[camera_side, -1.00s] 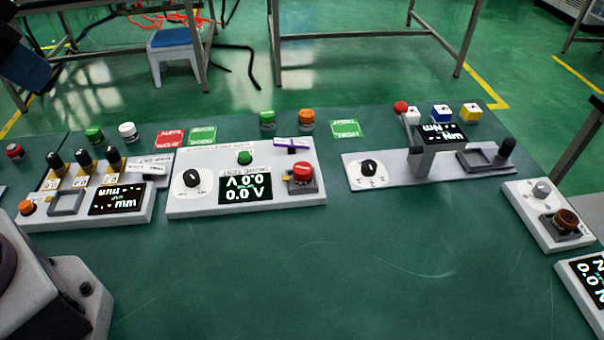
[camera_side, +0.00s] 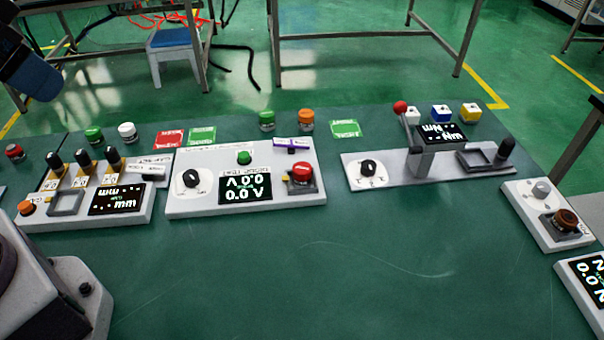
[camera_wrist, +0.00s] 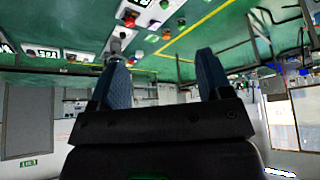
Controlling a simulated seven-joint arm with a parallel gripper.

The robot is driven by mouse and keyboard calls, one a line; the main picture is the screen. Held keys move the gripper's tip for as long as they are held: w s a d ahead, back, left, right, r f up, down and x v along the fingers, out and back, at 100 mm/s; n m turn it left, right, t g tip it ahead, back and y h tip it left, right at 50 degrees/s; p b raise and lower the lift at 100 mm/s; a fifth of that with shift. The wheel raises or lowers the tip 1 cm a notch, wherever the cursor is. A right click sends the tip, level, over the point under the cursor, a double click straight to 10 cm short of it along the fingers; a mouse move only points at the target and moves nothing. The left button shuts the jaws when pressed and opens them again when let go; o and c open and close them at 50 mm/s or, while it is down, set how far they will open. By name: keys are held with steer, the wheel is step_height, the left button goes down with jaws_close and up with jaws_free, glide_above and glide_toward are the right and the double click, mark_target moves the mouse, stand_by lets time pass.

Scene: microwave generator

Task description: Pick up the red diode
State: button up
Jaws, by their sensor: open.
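A small cylinder with a red cap (camera_side: 15,151) stands at the far left of the green table in the side view; it looks like the red diode. A larger red knob (camera_side: 302,173) sits in a grey holder on the middle white panel; I cannot tell whether it is a button or a diode. My gripper (camera_wrist: 161,62) is open and empty in the wrist view, with its two blue fingers apart. In the side view, a blue finger (camera_side: 38,78) shows at the top left, in the air and apart from every part on the table.
Green (camera_side: 94,134), white (camera_side: 127,132) and orange (camera_side: 306,119) cylinders stand along the table's back. White panels carry knobs and displays. A lever with a red ball (camera_side: 400,107) rises from the right panel (camera_side: 385,180). The front middle of the table is clear.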

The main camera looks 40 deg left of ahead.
step_height(320, 180, down, 2)
steer(key=w+g, duration=0.1)
steer(key=g, duration=0.1)
steer(key=m+g, duration=0.4)
steer(key=m, duration=1.4)
glide_above(302, 167)
step_height(302, 167, down, 17)
steer(key=f, duration=0.6)
steer(key=shift+s+d, duration=0.2)
steer(key=shift+s, duration=0.05)
steer(key=f, duration=0.6)
steer(key=shift+w+a+f, duration=0.15)
steer(key=shift+w+f, duration=0.05)
steer(key=shift+f, duration=0.05)
steer(key=c, duration=1.1)
steer(key=shift+c, duration=0.2)
steer(key=shift+r, duration=0.15)
